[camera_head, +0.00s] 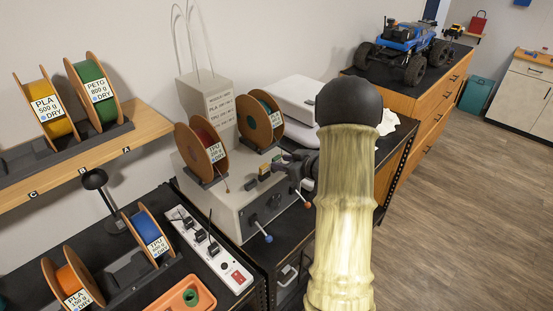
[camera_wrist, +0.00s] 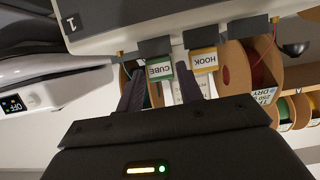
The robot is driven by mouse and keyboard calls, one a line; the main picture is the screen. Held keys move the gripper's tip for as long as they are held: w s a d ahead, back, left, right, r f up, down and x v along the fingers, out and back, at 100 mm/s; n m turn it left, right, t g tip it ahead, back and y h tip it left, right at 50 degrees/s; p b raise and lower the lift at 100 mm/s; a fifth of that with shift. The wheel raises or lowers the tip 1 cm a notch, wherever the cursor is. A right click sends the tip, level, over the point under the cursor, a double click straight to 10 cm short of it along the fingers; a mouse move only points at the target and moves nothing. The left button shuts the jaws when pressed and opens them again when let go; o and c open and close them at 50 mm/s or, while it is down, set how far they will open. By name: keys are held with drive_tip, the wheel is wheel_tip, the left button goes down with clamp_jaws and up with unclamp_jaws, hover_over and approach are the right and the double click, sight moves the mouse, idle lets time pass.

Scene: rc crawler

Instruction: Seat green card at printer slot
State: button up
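The green card (camera_wrist: 160,69), labelled CUBE, is at a dark slot block on the edge of the pale printer housing in the wrist view. It also shows small on the printer front in the head view (camera_head: 265,172). A yellow card (camera_wrist: 204,62), labelled HOOK, is at the neighbouring slot block. My gripper (camera_wrist: 162,85) has its two dark fingers apart, one on each side of the green card's lower part; a gap shows between them. In the head view my gripper (camera_head: 298,164) is close to the printer front, partly hidden by my arm. How deep the green card sits cannot be told.
The grey printer (camera_head: 232,192) carries red and green spools. A white power strip (camera_head: 210,247) and an orange tray (camera_head: 188,297) are at lower left. A shelf (camera_head: 80,163) holds more spools. A blue RC truck (camera_head: 405,45) stands on the far cabinet. Floor at right is clear.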

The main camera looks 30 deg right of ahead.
sight(278, 160)
drive_tip(key=shift+w, duration=0.1)
drive_tip(key=p+x, duration=0.3)
drive_tip(key=x, duration=0.2)
drive_tip(key=shift+w+a+r, duration=0.15)
drive_tip(key=shift+a, duration=0.05)
drive_tip(key=shift+d, duration=0.3)
drive_tip(key=shift+a, duration=0.15)
drive_tip(key=c, duration=0.6)
